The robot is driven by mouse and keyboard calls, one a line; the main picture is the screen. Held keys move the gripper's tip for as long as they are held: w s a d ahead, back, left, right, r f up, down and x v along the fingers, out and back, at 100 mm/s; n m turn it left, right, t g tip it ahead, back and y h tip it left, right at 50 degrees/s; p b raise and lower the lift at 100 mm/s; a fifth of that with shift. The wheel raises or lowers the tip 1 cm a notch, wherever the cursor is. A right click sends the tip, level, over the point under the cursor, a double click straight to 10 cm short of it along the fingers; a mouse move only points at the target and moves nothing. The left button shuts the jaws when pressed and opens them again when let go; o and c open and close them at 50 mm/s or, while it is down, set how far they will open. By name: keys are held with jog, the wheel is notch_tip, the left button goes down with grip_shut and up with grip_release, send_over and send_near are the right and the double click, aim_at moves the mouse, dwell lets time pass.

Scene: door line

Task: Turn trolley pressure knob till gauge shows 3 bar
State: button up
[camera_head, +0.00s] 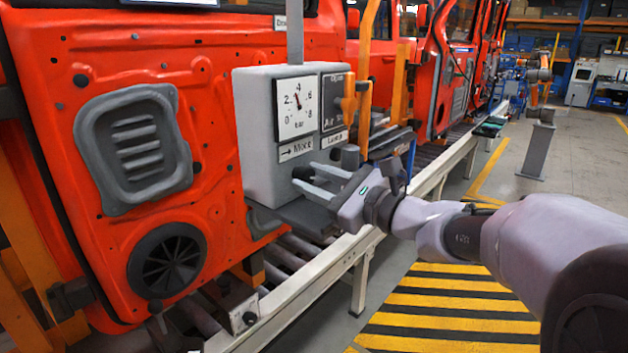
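A grey box (255,125) on the line carries a white pressure gauge (288,121) marked from 0 to 8 bar. Its thin needle points up and slightly left, a little short of the 4 as far as I can tell; the exact value is too small to read. A dark round knob (303,173) sits low on the box face, under a label with an arrow. My gripper (304,174) reaches in from the right, its two pale fingers apart, with the fingertips at either side of the knob. I cannot tell whether they touch it.
A black panel (334,100) and an orange handle (349,98) are right of the gauge. Another dark knob-like part (350,157) is close above my gripper. An orange door (60,180) stands left of the box. A pale rail (300,297) runs below; striped floor (450,315) is clear.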

jog(key=shift+o, duration=0.5)
jog(key=shift+s+d, duration=0.15)
jog(key=shift+d, duration=0.1)
jog(key=p+v, duration=0.2)
jog(key=v, duration=1.5)
jog(key=shift+p, duration=0.35)
jog(key=shift+a+f, duration=0.1)
jog(key=shift+a, duration=0.05)
